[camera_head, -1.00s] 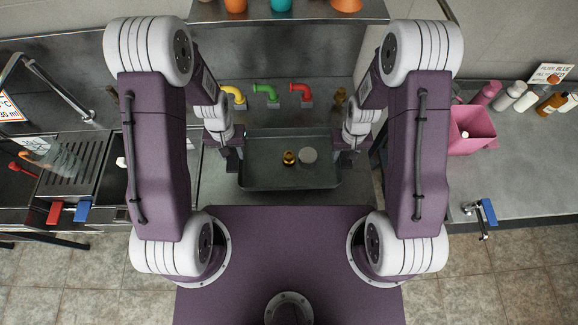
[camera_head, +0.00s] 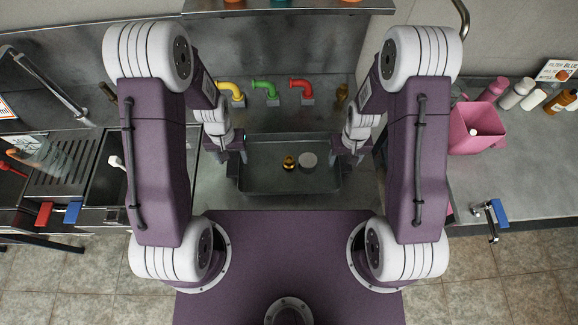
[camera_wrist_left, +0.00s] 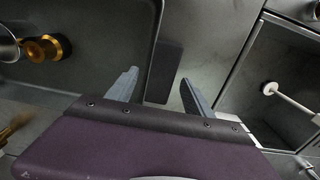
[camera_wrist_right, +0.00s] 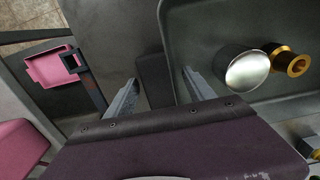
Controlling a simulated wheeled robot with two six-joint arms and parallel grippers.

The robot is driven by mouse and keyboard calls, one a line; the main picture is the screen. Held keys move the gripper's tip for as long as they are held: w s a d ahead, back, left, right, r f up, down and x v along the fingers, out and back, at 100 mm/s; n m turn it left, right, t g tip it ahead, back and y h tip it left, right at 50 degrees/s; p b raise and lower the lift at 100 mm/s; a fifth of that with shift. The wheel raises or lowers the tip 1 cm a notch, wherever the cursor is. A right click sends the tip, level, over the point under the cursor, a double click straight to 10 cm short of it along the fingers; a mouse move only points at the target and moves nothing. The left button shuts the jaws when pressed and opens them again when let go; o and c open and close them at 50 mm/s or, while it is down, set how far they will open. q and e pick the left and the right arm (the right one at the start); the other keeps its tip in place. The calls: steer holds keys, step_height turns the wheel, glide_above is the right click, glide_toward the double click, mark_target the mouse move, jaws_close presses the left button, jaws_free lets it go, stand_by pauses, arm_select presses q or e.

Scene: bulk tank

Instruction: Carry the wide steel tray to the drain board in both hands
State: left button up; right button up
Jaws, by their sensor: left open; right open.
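The wide steel tray (camera_head: 290,187) lies on the grey counter in front of me. It holds a gold-coloured fitting (camera_head: 289,163) and a round silver piece (camera_head: 308,160). My left gripper (camera_head: 232,158) is at the tray's left end, open. In the left wrist view its fingers (camera_wrist_left: 158,85) stand either side of a dark end handle (camera_wrist_left: 164,72). My right gripper (camera_head: 347,158) is open at the right end, its fingers (camera_wrist_right: 160,85) either side of the other handle (camera_wrist_right: 155,78). Finger contact cannot be told. A slotted board (camera_head: 66,170) at left looks like the drain board.
Yellow (camera_head: 232,92), green (camera_head: 266,88) and red (camera_head: 302,88) pipe bends stand behind the tray. A pink bin (camera_head: 478,128) and several bottles are on the right counter. A dark basin (camera_head: 108,180) with a white-handled brush lies between tray and slotted board.

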arm_select(q)
step_height(320, 180, up, 12)
steer(key=shift+f, duration=0.15)
arm_select(e)
step_height(320, 180, up, 12)
stand_by(0.4)
stand_by(0.3)
arm_select(q)
steer(key=s+t, duration=0.1)
steer(key=s, duration=0.7)
steer(key=shift+b, duration=0.35)
arm_select(e)
steer(key=s+r+t, duration=0.1)
steer(key=s+r, duration=0.1)
steer(key=s, duration=0.6)
steer(key=shift+m, duration=0.3)
